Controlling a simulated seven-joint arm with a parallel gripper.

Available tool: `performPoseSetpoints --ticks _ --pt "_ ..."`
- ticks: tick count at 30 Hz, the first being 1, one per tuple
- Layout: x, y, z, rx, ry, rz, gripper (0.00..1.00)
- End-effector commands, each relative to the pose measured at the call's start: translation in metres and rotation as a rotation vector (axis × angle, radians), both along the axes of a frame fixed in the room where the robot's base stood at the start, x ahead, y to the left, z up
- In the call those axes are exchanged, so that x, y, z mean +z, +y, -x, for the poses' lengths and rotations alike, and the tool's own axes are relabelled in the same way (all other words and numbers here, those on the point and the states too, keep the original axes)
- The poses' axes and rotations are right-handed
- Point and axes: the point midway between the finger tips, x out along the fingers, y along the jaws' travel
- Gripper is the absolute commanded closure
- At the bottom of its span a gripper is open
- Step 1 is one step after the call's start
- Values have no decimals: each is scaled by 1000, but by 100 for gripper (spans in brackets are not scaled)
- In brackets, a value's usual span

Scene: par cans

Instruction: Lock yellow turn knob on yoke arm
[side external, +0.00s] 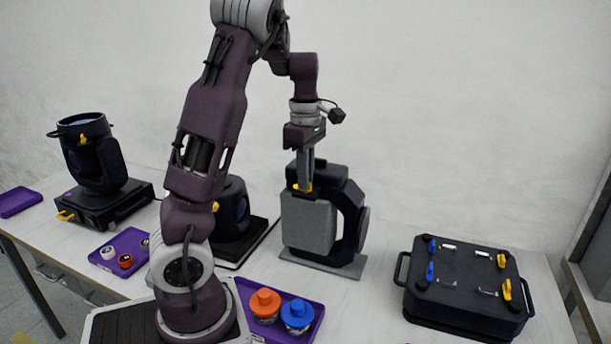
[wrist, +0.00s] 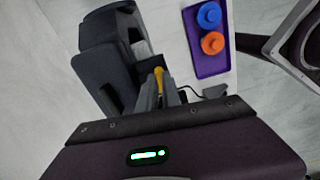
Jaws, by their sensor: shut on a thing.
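The yellow turn knob (side external: 300,187) is at the top left of a dark par can fixture (side external: 318,172) with a flat grey panel. In the wrist view the yellow knob (wrist: 159,72) shows as a short bar at my fingertips. My gripper (side external: 305,184) points straight down and is shut on the yellow knob; it also shows in the wrist view (wrist: 159,88). The dark curved yoke arm (side external: 354,215) stands on the fixture's right side. My fingers hide part of the knob, so its exact turn angle cannot be told.
A purple tray (side external: 268,331) with an orange-capped and a blue-capped jar stands in front. A black case (side external: 465,290) with yellow and blue latches is at right. Other dark fixtures (side external: 92,165) stand left and behind my arm. Table is clear between fixture and case.

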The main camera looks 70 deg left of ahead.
Motion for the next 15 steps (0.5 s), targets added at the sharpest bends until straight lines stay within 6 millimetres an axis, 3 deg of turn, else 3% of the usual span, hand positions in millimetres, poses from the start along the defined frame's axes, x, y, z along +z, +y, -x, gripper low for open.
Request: performPoseSetpoints --ticks 15 --pt "1 0 0 -456 -3 1 100"
